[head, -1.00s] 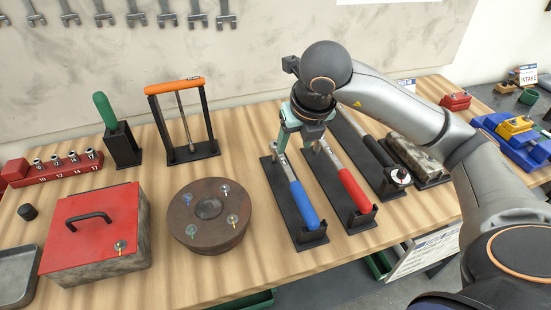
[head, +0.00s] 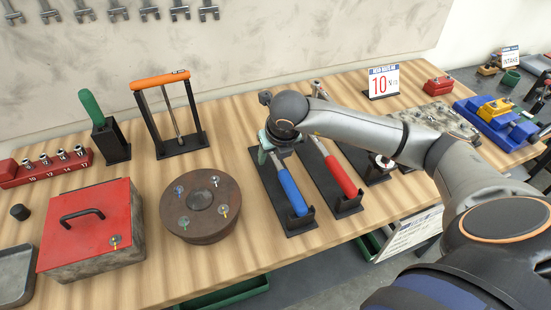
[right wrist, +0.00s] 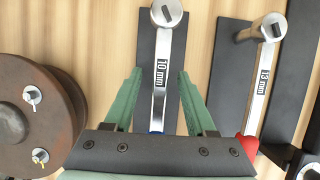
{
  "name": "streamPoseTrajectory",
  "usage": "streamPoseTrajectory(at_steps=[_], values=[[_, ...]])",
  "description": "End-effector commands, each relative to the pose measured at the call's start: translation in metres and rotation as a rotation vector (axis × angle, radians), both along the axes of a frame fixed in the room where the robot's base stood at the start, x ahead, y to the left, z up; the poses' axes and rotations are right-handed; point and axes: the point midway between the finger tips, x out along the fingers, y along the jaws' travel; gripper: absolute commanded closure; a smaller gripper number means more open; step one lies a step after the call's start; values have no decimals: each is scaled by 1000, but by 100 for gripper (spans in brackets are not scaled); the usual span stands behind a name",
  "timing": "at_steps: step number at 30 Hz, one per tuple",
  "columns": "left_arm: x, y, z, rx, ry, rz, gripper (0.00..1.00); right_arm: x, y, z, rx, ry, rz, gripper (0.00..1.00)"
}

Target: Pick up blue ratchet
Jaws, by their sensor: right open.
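The blue ratchet (head: 288,190) lies on its black holder in the head view, with its blue handle toward the front edge. In the right wrist view its metal shaft (right wrist: 161,65), marked 10 mm, runs between the fingers and its round head is at the top. My left gripper is not in view.
A red ratchet (head: 340,175), marked 13 mm in the wrist view, lies close on the right. A brown round disc (head: 201,228) stands on the left, beside a red-lidded box (head: 92,225). A sign reading 10 (head: 384,81) stands behind. Bare table lies left of the holder.

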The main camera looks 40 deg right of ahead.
Motion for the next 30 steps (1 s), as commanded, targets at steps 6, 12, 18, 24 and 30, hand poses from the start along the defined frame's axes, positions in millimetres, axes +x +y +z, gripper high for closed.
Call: streamPoseTrajectory(at_steps=[6,12,18,24,30], values=[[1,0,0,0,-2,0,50,0,0,-1,0,0,1,44],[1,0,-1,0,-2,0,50,0,0,-2,0,-1,0,44],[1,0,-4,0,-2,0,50,0,0,-3,0,-1,0,44],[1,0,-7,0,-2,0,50,1,0,-5,0,-2,0,44],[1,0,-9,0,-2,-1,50,1,0,-6,0,-2,0,44]])
